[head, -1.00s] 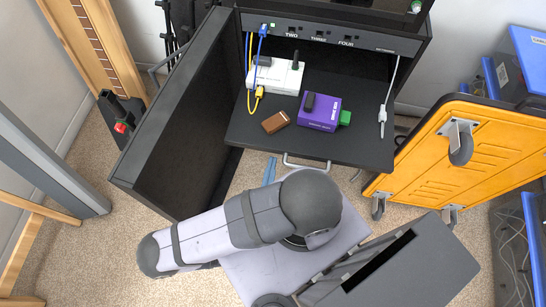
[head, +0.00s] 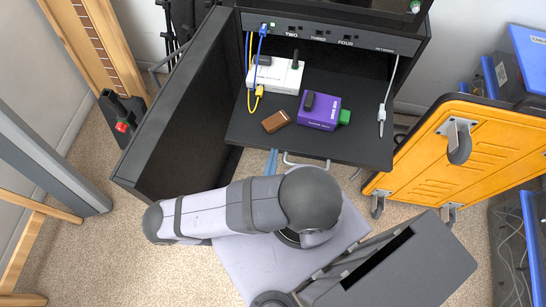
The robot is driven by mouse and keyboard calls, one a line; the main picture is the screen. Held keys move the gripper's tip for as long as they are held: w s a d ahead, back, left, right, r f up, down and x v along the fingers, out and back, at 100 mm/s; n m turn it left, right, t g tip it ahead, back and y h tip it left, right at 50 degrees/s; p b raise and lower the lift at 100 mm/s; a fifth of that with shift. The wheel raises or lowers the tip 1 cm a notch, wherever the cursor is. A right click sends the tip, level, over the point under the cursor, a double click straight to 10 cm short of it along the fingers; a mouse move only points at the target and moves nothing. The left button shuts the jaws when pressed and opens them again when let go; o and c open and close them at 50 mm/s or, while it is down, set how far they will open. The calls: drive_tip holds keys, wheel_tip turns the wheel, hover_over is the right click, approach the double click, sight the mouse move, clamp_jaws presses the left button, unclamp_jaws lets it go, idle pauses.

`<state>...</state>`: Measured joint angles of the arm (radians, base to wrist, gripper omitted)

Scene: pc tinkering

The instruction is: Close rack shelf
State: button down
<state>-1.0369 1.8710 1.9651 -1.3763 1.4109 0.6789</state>
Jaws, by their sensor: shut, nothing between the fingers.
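The black rack shelf (head: 245,131) is pulled out of the dark rack cabinet (head: 180,120), its front edge well beyond the opening. A metal handle (head: 304,162) sticks out below its front edge. My arm lies in front of the shelf. The narrow blue fingers of my gripper (head: 272,161) show between my arm and the shelf's front edge, left of the handle. They look shut and empty; the rest of the gripper is hidden by my arm. I cannot tell whether they touch the shelf.
On the shelf are a white power strip (head: 283,78), a brown box (head: 276,122) and a purple box (head: 320,111). Blue and yellow cables run down at left, and a grey cable (head: 388,95) hangs at right. An orange cart (head: 480,150) stands to the right.

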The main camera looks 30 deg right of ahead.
drive_tip(key=shift+d, duration=0.15)
approach(285, 105)
drive_tip(key=x, duration=0.6)
drive_tip(key=shift+w+d, duration=0.1)
drive_tip(key=shift+d, duration=0.1)
drive_tip(key=b+x, duration=0.2)
drive_tip(key=x, duration=0.4)
drive_tip(key=b+x, duration=0.2)
drive_tip(key=x, duration=0.3)
drive_tip(key=b+x, duration=0.2)
drive_tip(key=x, duration=0.4)
drive_tip(key=shift+w+d+f+b, duration=0.2)
drive_tip(key=shift+w+f+b, duration=0.1)
drive_tip(key=shift+b, duration=0.1)
drive_tip(key=shift+r, duration=0.15)
drive_tip(key=shift+s+a, duration=0.1)
drive_tip(key=shift+a, duration=0.05)
drive_tip(key=shift+s+a+p, duration=0.15)
drive_tip(key=shift+a+p, duration=0.05)
drive_tip(key=shift+p, duration=0.15)
drive_tip(key=v, duration=1.3)
drive_tip(key=shift+s, duration=0.15)
